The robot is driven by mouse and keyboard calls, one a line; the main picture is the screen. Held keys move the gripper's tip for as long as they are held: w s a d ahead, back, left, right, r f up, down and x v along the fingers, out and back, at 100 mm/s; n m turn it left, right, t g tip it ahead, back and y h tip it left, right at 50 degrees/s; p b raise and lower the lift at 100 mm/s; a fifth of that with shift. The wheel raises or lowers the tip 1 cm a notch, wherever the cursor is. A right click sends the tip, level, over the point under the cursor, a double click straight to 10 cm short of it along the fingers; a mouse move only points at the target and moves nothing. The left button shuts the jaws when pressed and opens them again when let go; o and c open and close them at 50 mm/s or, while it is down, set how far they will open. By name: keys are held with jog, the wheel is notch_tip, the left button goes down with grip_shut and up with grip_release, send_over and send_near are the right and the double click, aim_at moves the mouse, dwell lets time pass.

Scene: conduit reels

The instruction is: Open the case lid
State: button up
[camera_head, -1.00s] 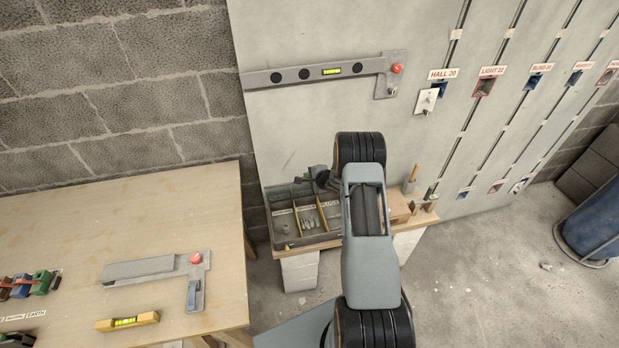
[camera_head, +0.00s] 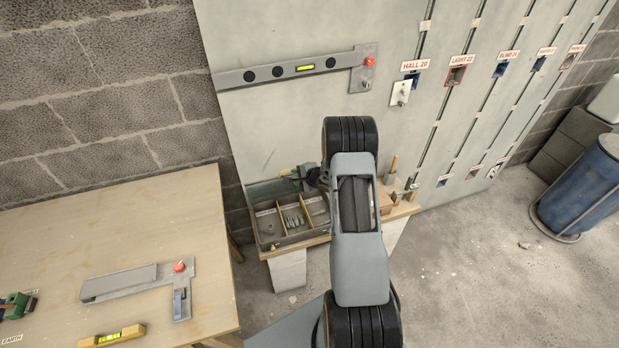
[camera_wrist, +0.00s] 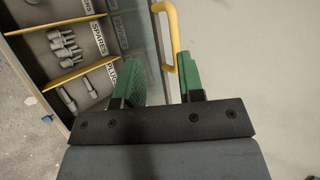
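The grey case (camera_head: 262,232) stands on a low bench against the board, its compartments exposed and holding small metal parts. Its lid (camera_head: 268,189) stands raised at the back; in the wrist view the lid (camera_wrist: 143,32) is a grey panel beside the labelled compartments. A yellow handle (camera_wrist: 174,22) stands out from the lid. My gripper (camera_wrist: 160,78) has green fingers spread apart, with the handle's lower end in or just beyond the gap, closer to the right finger. No grip on it shows. In the head view my gripper (camera_head: 296,172) is at the lid, partly hidden by my arm.
A wooden table (camera_head: 130,220) at left holds a grey bracket tool (camera_head: 125,279) and a yellow level (camera_head: 112,335). Small wooden items (camera_head: 388,200) stand right of the case. A blue bin (camera_head: 585,190) stands far right. Open concrete floor lies in front.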

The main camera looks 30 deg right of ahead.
jog(key=v, duration=0.9)
jog(key=shift+o, duration=0.2)
jog(key=shift+w+a+r, duration=0.1)
jog(key=shift+w, duration=0.05)
